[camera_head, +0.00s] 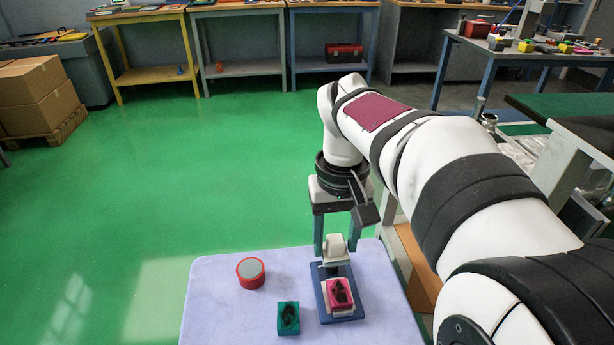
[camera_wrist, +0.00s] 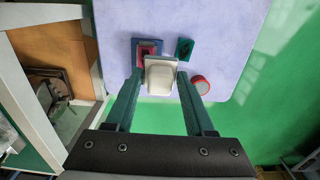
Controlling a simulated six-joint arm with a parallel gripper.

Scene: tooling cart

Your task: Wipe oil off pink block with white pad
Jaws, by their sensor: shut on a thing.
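My gripper (camera_head: 336,252) points down over the cart and is shut on the white pad (camera_head: 336,243). In the wrist view the pad (camera_wrist: 160,77) sits between the two fingertips (camera_wrist: 160,84). The pink block (camera_head: 334,284) has a dark oil patch on its top. It stands on a blue base (camera_head: 353,313) with a pale plate under it. The pad is behind the pink block in the head view, apparently above the far part of the base. In the wrist view the pad partly hides the pink block (camera_wrist: 147,44) and the base (camera_wrist: 134,42).
A teal block (camera_head: 281,327), also with a dark patch, stands left of the blue base. A red round tin (camera_head: 251,273) with a grey top is further left. The lilac cart top (camera_head: 225,310) is otherwise clear at the left and front.

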